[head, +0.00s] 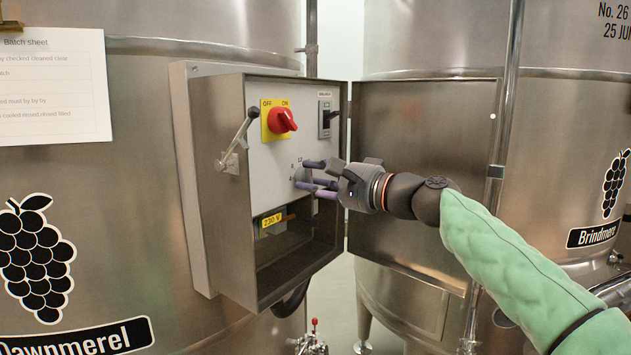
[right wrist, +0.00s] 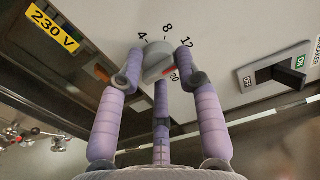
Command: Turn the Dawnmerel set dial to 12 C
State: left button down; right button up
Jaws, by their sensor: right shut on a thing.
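The set dial (head: 300,175) is a grey knob on the pale panel inside the open steel control box (head: 225,130) on the Dawnmerel vat (head: 120,200). In the right wrist view the dial (right wrist: 158,58) has a red mark on its lower right side, towards the 20. The figures 4, 8, 12 and 20 show around it; other figures are hidden. My right gripper (head: 316,178) has its purple fingers closed around the dial; the fingers (right wrist: 157,70) also show in the right wrist view. My left gripper is not in view.
A red OFF/ON switch (head: 283,120) on a yellow plate and a black breaker (head: 325,119) sit above the dial. A 230 V label (head: 271,220) is below. The box door (head: 410,160) stands open to the right, behind my right gripper. The Brindmere vat (head: 560,150) is further right.

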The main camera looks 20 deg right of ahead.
jog(key=shift+a, duration=0.1)
jog(key=o, duration=0.8)
jog(key=shift+f, duration=0.1)
jog(key=o, duration=0.4)
jog(key=shift+s+a, duration=0.15)
jog(key=shift+s+d, duration=0.1)
jog(key=shift+d, duration=0.2)
jog(key=v, duration=1.1)
jog(key=shift+s+d, duration=0.1)
jog(key=shift+s, duration=0.15)
